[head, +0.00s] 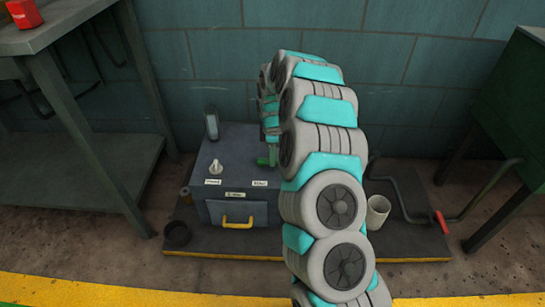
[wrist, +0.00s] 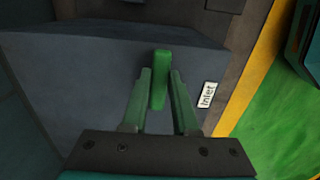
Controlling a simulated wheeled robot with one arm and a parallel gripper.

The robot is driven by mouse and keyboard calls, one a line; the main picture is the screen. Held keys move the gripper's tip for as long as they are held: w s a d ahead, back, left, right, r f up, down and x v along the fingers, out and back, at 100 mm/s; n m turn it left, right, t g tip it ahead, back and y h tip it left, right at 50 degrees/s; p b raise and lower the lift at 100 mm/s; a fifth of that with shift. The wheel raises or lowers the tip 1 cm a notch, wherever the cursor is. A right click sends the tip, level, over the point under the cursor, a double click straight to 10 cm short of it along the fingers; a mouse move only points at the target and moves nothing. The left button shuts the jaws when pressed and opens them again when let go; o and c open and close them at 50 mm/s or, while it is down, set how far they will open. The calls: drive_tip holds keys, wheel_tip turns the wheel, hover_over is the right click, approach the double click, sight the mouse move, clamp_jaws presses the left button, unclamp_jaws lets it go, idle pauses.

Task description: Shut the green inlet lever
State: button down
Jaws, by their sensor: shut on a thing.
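The green inlet lever (wrist: 159,80) stands between the fingertips of my gripper (wrist: 161,74) in the wrist view. The fingers are shut on it. An "Inlet" label (wrist: 207,95) is on the grey box surface to the right of the lever. In the head view, a small part of the green lever (head: 263,161) shows on top of the dark grey box (head: 225,160), at its right side. My arm hides the rest of the lever and most of my gripper there.
The box has a white knob (head: 215,168), a yellow handle (head: 237,222) and a glass gauge (head: 212,124). A white cup (head: 377,212) and a red-handled crank (head: 442,222) are right of my arm. A grey table (head: 60,40) stands left, a green bench (head: 512,95) right.

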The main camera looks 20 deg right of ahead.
idle(0.3)
drive_tip(key=c, duration=0.7)
unclamp_jaws()
wheel_tip(320, 180, up, 7)
drive_tip(key=shift+w+r, duration=0.1)
drive_tip(key=shift+r, duration=0.3)
